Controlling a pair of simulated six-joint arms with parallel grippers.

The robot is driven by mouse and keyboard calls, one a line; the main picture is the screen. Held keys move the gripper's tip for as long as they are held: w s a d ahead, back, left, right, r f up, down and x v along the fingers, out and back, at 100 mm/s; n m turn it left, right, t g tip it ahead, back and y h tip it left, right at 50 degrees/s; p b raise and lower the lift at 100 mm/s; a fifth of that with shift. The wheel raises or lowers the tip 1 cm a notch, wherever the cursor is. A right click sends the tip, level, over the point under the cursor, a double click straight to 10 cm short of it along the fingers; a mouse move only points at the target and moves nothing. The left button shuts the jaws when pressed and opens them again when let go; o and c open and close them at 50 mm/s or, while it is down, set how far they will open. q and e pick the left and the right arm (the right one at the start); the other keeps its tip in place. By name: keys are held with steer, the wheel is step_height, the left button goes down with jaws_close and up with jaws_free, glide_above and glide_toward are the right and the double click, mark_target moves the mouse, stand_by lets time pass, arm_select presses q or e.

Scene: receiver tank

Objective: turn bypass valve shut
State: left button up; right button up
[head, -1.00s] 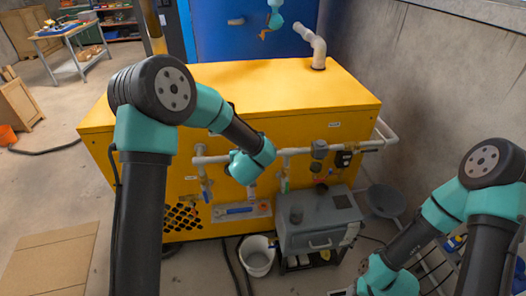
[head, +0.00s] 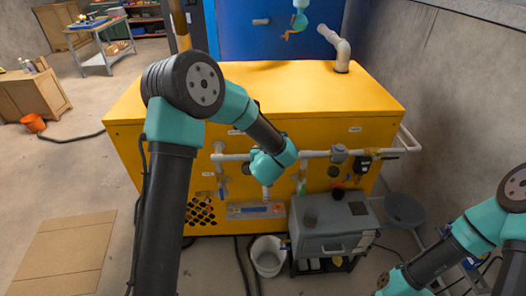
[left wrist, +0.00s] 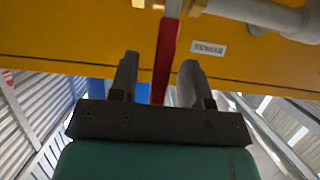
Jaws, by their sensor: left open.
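A red valve lever (left wrist: 166,52) hangs down in the left wrist view, in front of the yellow tank housing. My left gripper (left wrist: 158,72) is open, with one finger on each side of the lever's lower end. I cannot tell whether either finger touches it. In the head view my left wrist (head: 272,160) is at the pipe run on the housing front and hides the lever and the fingers. My right gripper is not in view.
The yellow housing (head: 250,90) carries a pale pipe (head: 315,154) along its front. A grey box unit (head: 330,225) and a white bucket (head: 268,258) stand below. A small label (left wrist: 208,48) is right of the red lever. The floor at left is mostly clear around a cardboard sheet (head: 65,255).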

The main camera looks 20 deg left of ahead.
arm_select(q)
steer(key=v, duration=1.7)
steer(key=shift+s+r, duration=0.15)
steer(key=s+a+f+m+g+h, duration=0.1)
steer(key=s+f+g+h, duration=0.15)
steer(key=f, duration=0.75)
steer(key=s+a+f+m+g+h, duration=0.1)
steer(key=f+g+h, duration=0.15)
steer(key=f, duration=0.75)
steer(key=s+f+g+h, duration=0.4)
steer(key=s+f+g, duration=0.2)
steer(key=s+f, duration=0.6)
steer(key=shift+s+a+f+m+g+h, duration=0.3)
steer(key=shift+s+a+f+m, duration=0.1)
steer(key=shift+a, duration=0.05)
